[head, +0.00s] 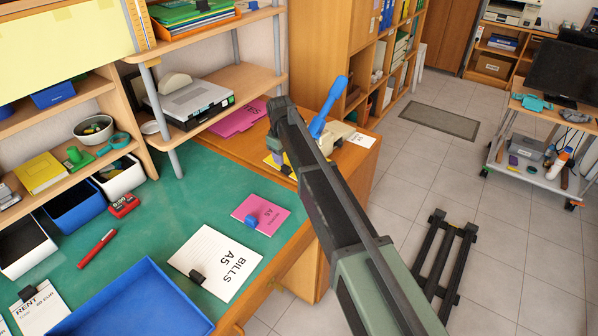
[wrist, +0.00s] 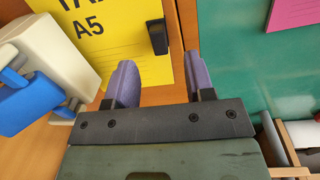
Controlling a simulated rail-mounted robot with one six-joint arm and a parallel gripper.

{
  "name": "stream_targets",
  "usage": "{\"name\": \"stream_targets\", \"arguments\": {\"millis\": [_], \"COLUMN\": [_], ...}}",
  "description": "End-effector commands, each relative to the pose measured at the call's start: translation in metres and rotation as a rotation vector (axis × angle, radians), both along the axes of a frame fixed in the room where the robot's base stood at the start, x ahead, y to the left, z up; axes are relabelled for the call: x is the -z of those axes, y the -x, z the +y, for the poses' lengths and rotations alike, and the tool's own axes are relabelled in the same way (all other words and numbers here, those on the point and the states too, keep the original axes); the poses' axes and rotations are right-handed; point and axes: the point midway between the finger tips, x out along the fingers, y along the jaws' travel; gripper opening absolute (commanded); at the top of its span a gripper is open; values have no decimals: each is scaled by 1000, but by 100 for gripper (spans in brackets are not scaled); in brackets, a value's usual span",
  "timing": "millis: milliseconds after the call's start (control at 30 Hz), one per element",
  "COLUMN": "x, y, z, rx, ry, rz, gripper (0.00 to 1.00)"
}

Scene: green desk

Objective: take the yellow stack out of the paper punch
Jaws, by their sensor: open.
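The yellow stack (wrist: 115,38), printed with large black letters and "A5", lies flat on the wooden top in the wrist view. A black clip (wrist: 158,38) sits on its right edge. The cream paper punch (wrist: 55,48) with its blue lever (wrist: 28,105) stands against the stack's left side; how deep the stack sits in it is hidden. My gripper (wrist: 163,82) is open and empty over the stack's lower right, with the clip between and beyond its fingertips. In the head view my arm hides most of the yellow stack (head: 270,161); the punch's blue lever (head: 326,108) rises behind it.
A green desk mat (head: 190,195) holds a pink stack (head: 262,214), a white "BILLS A5" stack (head: 215,262) and a blue tray (head: 130,305). A shelf (head: 238,88) stands left of the wooden top.

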Motion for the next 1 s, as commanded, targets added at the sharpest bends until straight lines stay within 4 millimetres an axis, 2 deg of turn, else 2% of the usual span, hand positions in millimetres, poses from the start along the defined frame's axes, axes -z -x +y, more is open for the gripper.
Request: {"name": "stream_targets", "arguments": {"millis": [33,167,433,667,767,1000], "x": [7,8,58,55,54,54], "y": [0,-1,-4,-5,-5,-5], "z": [0,0,-1,-1,-1,-1], "rx": [0,1,1,1,1,1], "ry": [0,0,0,0,0,0], "rz": [0,0,0,0,0,0], "gripper": [49,49,49,49,37,0]}}
